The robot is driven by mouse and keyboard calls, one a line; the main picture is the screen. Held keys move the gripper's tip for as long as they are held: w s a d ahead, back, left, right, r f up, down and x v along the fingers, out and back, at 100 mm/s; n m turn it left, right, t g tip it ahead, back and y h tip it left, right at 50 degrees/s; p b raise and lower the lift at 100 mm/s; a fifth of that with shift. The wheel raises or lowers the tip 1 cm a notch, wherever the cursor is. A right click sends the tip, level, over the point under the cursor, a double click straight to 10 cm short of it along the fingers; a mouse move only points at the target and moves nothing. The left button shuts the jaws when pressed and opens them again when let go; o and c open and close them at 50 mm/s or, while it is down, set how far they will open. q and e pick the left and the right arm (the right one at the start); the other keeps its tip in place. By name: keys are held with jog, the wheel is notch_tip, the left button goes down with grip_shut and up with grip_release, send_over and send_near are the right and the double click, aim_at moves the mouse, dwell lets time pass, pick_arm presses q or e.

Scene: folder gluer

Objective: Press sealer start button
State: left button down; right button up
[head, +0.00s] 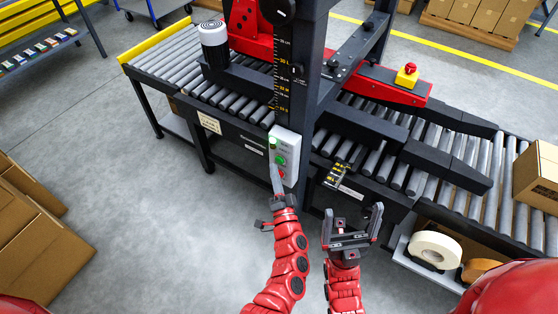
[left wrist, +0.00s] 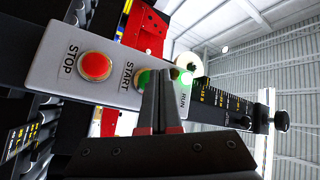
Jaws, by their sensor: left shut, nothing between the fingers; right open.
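The sealer's grey control box (head: 289,150) is fixed to the front of the machine. In the left wrist view, its face (left wrist: 112,92) carries a red STOP button (left wrist: 95,66), a green START button (left wrist: 142,79) and a green light marked RUN. My left gripper (head: 274,163) is shut and empty, with its fingers at the box. In the left wrist view, the fingertips (left wrist: 161,72) overlap the right part of the START button; I cannot tell whether they touch it. My right gripper (head: 352,212) is open and empty in front of the machine.
The roller conveyor (head: 170,62) runs across behind the box, with a dark mast (head: 297,75) above it. A yellow-based red emergency button (head: 407,75) is on the red beam. A tape roll (head: 435,250) and a carton (head: 538,177) are at right.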

pick_arm(q)
jog(key=s+a+p, duration=0.3)
jog(key=s, duration=0.2)
jog(key=shift+a+p, duration=0.25)
jog(key=shift+p, duration=0.15)
jog(key=shift+w, duration=0.1)
dwell(0.4)
